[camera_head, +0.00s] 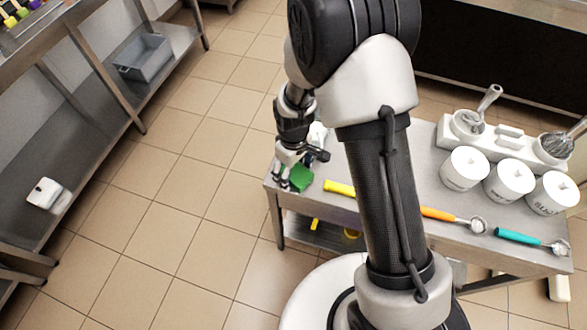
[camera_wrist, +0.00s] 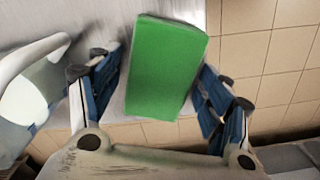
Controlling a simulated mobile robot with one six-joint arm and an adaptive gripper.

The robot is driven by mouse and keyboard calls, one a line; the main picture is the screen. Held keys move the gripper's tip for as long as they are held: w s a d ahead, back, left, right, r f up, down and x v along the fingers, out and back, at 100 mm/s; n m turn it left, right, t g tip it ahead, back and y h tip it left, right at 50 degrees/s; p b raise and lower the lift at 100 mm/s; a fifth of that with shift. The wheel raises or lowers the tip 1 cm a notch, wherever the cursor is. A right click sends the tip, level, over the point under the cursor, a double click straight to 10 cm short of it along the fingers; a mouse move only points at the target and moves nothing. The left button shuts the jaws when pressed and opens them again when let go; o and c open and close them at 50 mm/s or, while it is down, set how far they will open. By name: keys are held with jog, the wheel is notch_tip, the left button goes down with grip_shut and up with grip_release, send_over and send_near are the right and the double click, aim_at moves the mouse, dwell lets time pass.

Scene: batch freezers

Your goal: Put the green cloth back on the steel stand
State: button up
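The green cloth (camera_head: 301,178) is a flat folded block at the left end of the steel stand (camera_head: 335,205), near its corner. In the wrist view the green cloth (camera_wrist: 166,68) lies between my fingers, over the grey top and close to its edge. My gripper (camera_head: 297,168) is low at that end, pointing down. Its blue-padded fingers are spread, with a visible gap on the left side of the cloth and a narrower one on the right. Whether the cloth rests fully on the top is hard to tell.
A white jug-like object with a handle (camera_wrist: 30,85) stands close to my left finger. A yellow-handled tool (camera_head: 340,188), orange scoop (camera_head: 440,214), teal scoop (camera_head: 520,237) and white lidded tubs (camera_head: 464,168) occupy the stand. A shelf (camera_head: 85,130) stands left; floor between is clear.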

dwell(0.3)
notch_tip(320, 180, up, 13)
jog(key=p, duration=0.5)
notch_tip(320, 180, up, 8)
jog(key=m+t, duration=0.1)
jog(key=m, duration=0.1)
send_over(294, 171)
jog(key=s+d, duration=0.1)
jog(key=d, duration=0.2)
jog(key=s+d+r+m+t, duration=0.1)
jog(key=s+d+r+m, duration=0.2)
jog(key=s+r, duration=0.4)
jog(key=s+d+r+m+t, duration=0.2)
jog(key=s+d+r+m, duration=0.2)
jog(key=s, duration=0.7)
jog(key=shift+s+d+r+m+t, duration=0.3)
jog(key=shift+d+r, duration=0.95)
jog(key=shift+r, duration=1)
jog(key=shift+c, duration=0.2)
